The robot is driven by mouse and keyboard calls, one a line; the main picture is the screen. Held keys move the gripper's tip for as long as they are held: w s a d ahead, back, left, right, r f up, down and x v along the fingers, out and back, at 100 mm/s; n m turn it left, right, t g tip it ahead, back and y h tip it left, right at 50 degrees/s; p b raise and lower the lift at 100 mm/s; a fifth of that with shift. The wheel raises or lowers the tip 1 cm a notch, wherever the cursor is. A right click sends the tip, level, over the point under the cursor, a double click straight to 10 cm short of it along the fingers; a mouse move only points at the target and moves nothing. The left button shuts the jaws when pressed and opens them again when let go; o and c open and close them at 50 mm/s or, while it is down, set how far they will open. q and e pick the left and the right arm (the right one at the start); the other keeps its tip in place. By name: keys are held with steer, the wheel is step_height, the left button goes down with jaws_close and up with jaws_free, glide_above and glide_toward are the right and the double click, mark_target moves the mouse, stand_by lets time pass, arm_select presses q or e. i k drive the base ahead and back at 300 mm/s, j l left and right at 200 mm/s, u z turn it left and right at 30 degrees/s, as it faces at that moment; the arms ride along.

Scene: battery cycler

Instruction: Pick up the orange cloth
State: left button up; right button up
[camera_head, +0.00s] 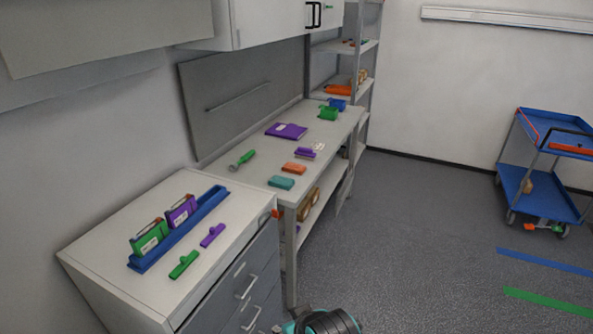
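Several orange things are in view, and I cannot tell for sure which is the cloth. A flat orange piece (338,89) lies on a shelf of the rack at the back. A small orange block-like piece (294,168) lies on the workbench, beside a teal one. Another flat orange piece (572,149) lies on the blue cart's upper tray. A dark rounded part of my own arm shows at the bottom edge. No gripper fingers are in view.
A drawer cabinet (105,262) at left carries a blue rack (205,210) with green and purple cases. The workbench (335,141) holds a purple flat item (286,131) and a green bin (328,113). A blue cart (519,181) stands at right. The grey floor between is clear.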

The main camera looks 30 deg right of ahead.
mark_target(294, 168)
steer(key=z, duration=0.9)
steer(key=u, duration=2.9)
steer(key=z, duration=2.9)
steer(key=i+u, duration=0.1)
steer(key=u, duration=0.55)
steer(key=i+l+u, duration=0.2)
steer(key=u, duration=0.15)
steer(key=i+l+u, duration=0.15)
steer(key=l+u, duration=0.2)
steer(key=i+l+u, duration=0.1)
steer(key=l+u, duration=0.25)
steer(key=l, duration=0.1)
